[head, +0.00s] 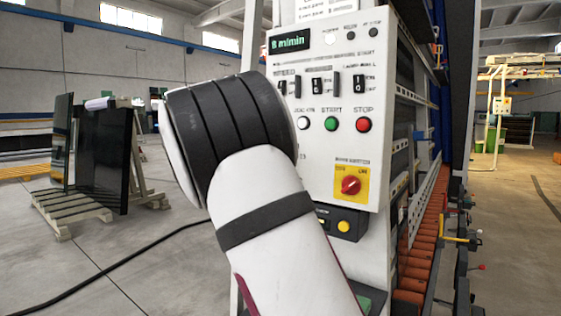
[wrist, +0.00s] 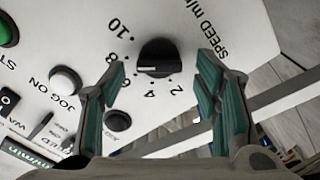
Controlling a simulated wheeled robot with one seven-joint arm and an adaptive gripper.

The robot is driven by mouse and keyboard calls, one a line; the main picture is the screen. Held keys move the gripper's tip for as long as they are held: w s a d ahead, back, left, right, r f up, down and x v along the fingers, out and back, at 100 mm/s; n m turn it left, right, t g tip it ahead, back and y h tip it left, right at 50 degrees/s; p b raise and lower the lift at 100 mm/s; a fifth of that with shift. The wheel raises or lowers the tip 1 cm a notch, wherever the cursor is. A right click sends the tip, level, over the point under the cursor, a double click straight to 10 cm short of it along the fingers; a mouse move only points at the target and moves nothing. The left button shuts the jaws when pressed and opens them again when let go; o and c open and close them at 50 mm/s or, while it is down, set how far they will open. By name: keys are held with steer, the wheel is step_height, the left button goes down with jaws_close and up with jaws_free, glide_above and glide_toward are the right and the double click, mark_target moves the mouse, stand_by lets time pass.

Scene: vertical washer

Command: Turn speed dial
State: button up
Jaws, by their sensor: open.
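The speed dial (wrist: 160,57) is a round black knob on the white control panel, in the upper middle of the wrist view. Printed numbers from 2 to 10 curve around it, with the lettering SPEED to its right. My gripper (wrist: 162,80) is open, with one teal-padded finger to each side of the dial and clear gaps between. It appears empty; whether the fingertips reach the dial's depth is unclear. In the head view my arm hides both the dial and the gripper. The panel's green display (head: 289,41) there reads 8 m/min.
Near the dial are a white jog button (wrist: 65,80) and a small dark knob (wrist: 117,121). In the head view the panel carries a green start button (head: 331,124), a red stop button (head: 363,125) and a red switch on yellow (head: 351,185). Orange rollers (head: 424,235) run at right.

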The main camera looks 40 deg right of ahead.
steer(key=v, duration=1.1)
steer(key=s+d+f+g+y, duration=0.1)
steer(key=s+f+g+y, duration=0.25)
steer(key=s, duration=0.65)
steer(key=s+d+f+g+y, duration=0.2)
steer(key=s+f+y, duration=0.15)
steer(key=s, duration=0.65)
steer(key=s+a+f+n+y, duration=0.2)
steer(key=s+a+f+y, duration=0.35)
steer(key=s+a, duration=0.55)
steer(key=s+a+f+n+y, duration=0.2)
steer(key=s+a+f+y, duration=0.35)
steer(key=s, duration=0.95)
step_height(320, 180, up, 19)
steer(key=a+t+h+p, duration=0.1)
steer(key=a+t+p, duration=0.1)
steer(key=p, duration=1.6)
steer(key=shift+w+a+r+t, duration=0.3)
steer(key=shift+a+t, duration=0.1)
steer(key=shift+t, duration=0.35)
